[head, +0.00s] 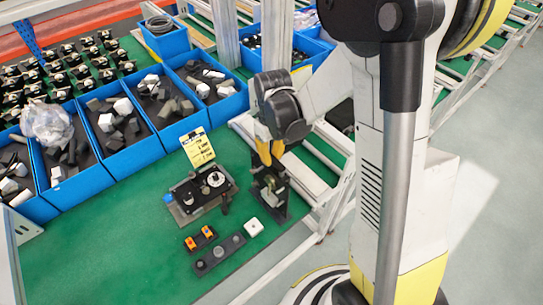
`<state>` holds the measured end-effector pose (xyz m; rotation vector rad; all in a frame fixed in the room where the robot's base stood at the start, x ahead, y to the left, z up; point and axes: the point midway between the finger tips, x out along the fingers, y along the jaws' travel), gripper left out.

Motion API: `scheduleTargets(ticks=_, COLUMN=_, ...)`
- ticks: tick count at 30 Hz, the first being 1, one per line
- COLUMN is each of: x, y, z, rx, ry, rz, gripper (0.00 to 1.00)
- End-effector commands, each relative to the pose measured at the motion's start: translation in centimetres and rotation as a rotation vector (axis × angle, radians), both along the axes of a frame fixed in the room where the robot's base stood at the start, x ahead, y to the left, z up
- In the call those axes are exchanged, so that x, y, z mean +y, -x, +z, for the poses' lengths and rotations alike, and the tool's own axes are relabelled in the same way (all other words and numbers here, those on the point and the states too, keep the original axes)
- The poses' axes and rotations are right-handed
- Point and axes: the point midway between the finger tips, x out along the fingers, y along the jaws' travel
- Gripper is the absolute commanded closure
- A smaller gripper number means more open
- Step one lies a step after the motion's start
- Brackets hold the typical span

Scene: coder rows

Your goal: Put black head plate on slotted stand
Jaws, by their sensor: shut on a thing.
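My gripper (268,153), with yellow fingertips, points down over the right part of the green table. It is shut on a dark piece, which looks like the black head plate (267,174), just under the fingertips. The slotted stand (277,208) appears as a dark upright fixture directly below, near the table's right edge. The plate and stand overlap in this view, so I cannot tell whether they touch or how the plate sits. The fingers hide the top of the plate.
A dark fixture with round parts (185,206) stands left of my gripper, with a yellow label card (197,147) behind it. Blue bins (85,183) line the back; the front-left table is clear.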

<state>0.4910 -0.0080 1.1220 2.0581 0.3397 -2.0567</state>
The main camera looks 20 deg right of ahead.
Motion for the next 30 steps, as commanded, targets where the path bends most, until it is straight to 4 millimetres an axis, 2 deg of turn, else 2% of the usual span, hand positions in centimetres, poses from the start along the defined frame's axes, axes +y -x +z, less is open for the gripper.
scheduleTargets(ticks=30, x=0.01, y=-0.01, z=-1.14, rx=0.000, ry=0.000, rz=0.000, gripper=1.00)
